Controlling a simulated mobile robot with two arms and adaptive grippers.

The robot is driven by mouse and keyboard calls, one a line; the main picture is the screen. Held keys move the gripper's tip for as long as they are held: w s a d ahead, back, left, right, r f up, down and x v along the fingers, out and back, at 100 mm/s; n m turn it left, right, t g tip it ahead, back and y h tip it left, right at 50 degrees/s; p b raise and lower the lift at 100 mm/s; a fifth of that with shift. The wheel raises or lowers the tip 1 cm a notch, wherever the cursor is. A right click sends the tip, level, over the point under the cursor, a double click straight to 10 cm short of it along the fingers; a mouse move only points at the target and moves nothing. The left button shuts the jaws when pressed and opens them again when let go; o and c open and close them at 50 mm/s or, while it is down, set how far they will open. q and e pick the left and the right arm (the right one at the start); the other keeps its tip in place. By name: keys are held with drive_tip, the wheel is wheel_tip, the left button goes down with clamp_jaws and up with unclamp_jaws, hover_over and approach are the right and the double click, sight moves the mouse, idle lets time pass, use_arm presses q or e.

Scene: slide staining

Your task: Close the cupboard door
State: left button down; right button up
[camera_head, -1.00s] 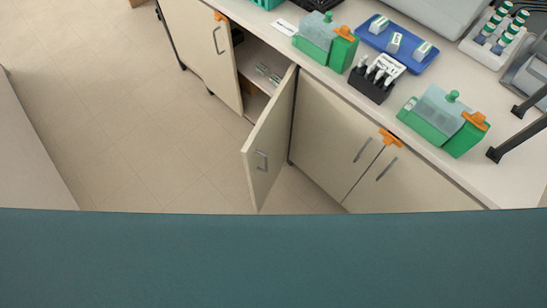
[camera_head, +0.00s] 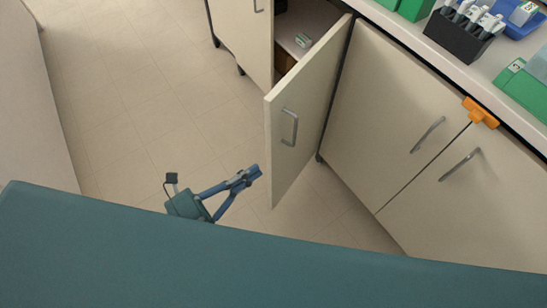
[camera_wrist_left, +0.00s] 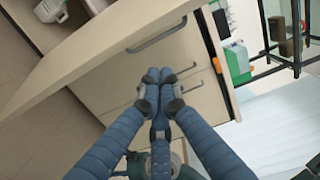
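The cupboard door (camera_head: 312,105) is a cream panel standing wide open, swung out from the cabinet, with a grey bar handle (camera_head: 289,127) on its face. In the left wrist view the door (camera_wrist_left: 95,60) fills the upper left, with a handle (camera_wrist_left: 157,38) beyond my fingertips. My left gripper (camera_head: 254,172) is just left of the door's free edge in the head view, with a small gap between them in the picture. Its fingers are together and empty, as the left wrist view (camera_wrist_left: 158,76) also shows. My right gripper is not in view.
The open cupboard interior (camera_head: 305,20) holds a small box. Closed cupboard doors (camera_head: 385,100) with handles stand to the right, under an orange clip (camera_head: 480,112). The counter above carries a black rack (camera_head: 458,38) and green containers. The tiled floor (camera_head: 140,90) at left is clear.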

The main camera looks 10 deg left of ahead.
sight(272, 144)
use_arm(q)
drive_tip(key=w+d+r+m, duration=0.1)
drive_tip(key=w+d, duration=0.6)
drive_tip(key=d, duration=0.1)
drive_tip(key=shift+h, duration=0.3)
drive_tip(key=a, duration=0.2)
drive_tip(key=w+a, duration=0.1)
drive_tip(key=a, duration=0.1)
drive_tip(key=shift+w+f, duration=0.1)
drive_tip(key=shift+f, duration=0.05)
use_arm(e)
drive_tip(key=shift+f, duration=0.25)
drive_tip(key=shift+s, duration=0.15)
use_arm(q)
drive_tip(key=shift+a+g, duration=0.1)
drive_tip(key=shift+g, duration=0.2)
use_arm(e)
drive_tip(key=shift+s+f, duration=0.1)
